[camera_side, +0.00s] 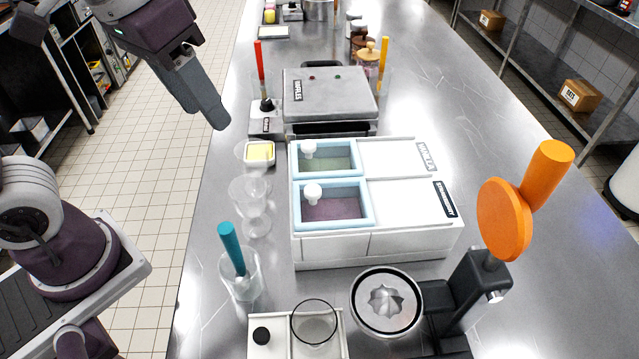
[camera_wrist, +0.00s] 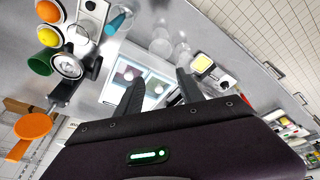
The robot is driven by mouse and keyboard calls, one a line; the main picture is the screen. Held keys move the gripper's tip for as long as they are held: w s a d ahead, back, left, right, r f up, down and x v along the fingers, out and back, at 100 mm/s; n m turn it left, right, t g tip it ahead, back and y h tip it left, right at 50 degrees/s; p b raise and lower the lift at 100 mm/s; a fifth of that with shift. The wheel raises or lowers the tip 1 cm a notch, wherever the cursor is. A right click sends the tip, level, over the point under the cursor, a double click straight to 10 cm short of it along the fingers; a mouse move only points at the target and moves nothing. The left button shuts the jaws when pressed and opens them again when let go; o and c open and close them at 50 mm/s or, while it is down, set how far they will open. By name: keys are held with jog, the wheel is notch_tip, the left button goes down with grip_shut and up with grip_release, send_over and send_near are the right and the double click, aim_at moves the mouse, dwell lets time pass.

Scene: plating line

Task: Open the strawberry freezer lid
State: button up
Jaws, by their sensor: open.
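The white freezer (camera_side: 380,243) stands on the steel counter, with two light-blue-framed clear lids on its left half. The nearer lid (camera_side: 333,205) shows pinkish purple beneath it and has a white knob (camera_side: 313,192); the small label on its row seems to read strawberry. The farther lid (camera_side: 326,159) shows pale green beneath. Both lids lie shut. My gripper (camera_side: 217,118) is open and empty, high up to the left of the freezer, apart from it. In the wrist view, the fingers (camera_wrist: 158,77) point toward the lids, partly overlapping them.
A waffle maker (camera_side: 331,95) stands behind the freezer. Glass cups (camera_side: 251,203) and a glass with a teal-handled tool (camera_side: 233,248) stand to its left. A juicer (camera_side: 387,302) with an orange-handled lever (camera_side: 506,218) stands in front. The counter to the right is clear.

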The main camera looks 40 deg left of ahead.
jog(key=w+d+f+g, duration=0.1)
jog(key=w+d+g, duration=0.1)
jog(key=w+d, duration=0.2)
jog(key=g, duration=0.1)
send_over(313, 189)
jog(key=shift+y, duration=0.4)
notch_tip(313, 189, down, 4)
jog(key=shift+s+a+f, duration=0.1)
jog(key=shift+f, duration=0.1)
notch_tip(313, 189, down, 7)
jog(key=shift+f, duration=0.1)
jog(key=shift+c, duration=0.5)
grip_shut()
